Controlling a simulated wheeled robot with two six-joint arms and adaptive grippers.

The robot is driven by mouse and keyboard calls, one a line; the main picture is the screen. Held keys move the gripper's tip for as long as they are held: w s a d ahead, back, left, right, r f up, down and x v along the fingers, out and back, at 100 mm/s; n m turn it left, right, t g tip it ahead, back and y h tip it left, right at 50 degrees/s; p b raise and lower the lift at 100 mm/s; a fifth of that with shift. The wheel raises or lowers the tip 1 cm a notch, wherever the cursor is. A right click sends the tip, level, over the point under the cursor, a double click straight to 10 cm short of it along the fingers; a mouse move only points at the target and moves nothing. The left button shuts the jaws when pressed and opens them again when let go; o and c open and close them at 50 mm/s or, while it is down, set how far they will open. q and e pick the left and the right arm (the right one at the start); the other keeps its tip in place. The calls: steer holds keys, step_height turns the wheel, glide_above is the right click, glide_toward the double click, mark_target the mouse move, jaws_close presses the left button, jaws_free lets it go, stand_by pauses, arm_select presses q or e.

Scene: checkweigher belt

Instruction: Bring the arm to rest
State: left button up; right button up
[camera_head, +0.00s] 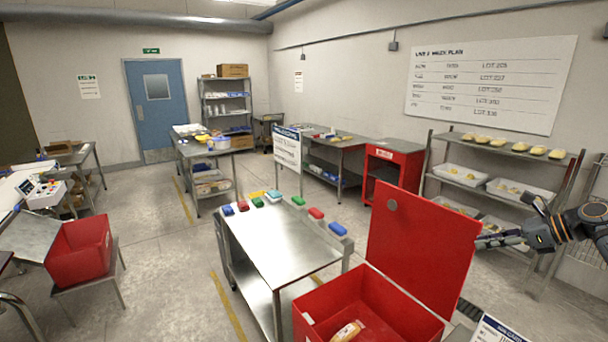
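My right arm (585,220) comes in from the right edge, and its dark gripper (490,240) points left. It is raised in front of the steel shelf rack and just right of the upright red lid (422,245). I see nothing held in it, but at this size I cannot tell whether its fingers are apart or together. My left arm and gripper are not in view.
Below the lid, an open red bin (312,312) has a packet (347,331) inside. A steel table (275,250) carries several coloured blocks along its far edges. The rack (500,149) behind my gripper holds trays.

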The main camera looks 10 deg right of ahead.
steer(key=s+a+f+n+g+h, duration=0.1)
steer(key=s+a+f+n+g, duration=0.35)
steer(key=a+f+n, duration=0.75)
steer(key=s+a+f+n+g+h, duration=0.25)
steer(key=s+a+f+n, duration=0.35)
steer(key=a+f, duration=1.1)
steer(key=s+a+f+n+h, duration=0.2)
steer(key=s+a+f+n, duration=0.1)
steer(key=s+a+n, duration=0.5)
step_height(320, 180, up, 5)
steer(key=s+n+t+h, duration=0.2)
steer(key=s+n, duration=0.1)
steer(key=n, duration=0.2)
step_height(320, 180, down, 31)
steer(key=s+d+g+b, duration=0.1)
steer(key=s+d+b, duration=0.15)
steer(key=b, duration=0.35)
arm_select(q)
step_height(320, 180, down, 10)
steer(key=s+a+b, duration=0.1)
steer(key=b, duration=0.3)
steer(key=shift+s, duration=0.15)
arm_select(e)
steer(key=s+d+f+g, duration=0.1)
steer(key=s+f, duration=1.7)
steer(key=f, duration=0.3)
steer(key=shift+s+d+f+m+g, duration=0.2)
steer(key=shift+s+d+m+g, duration=0.1)
steer(key=shift+d+m, duration=0.1)
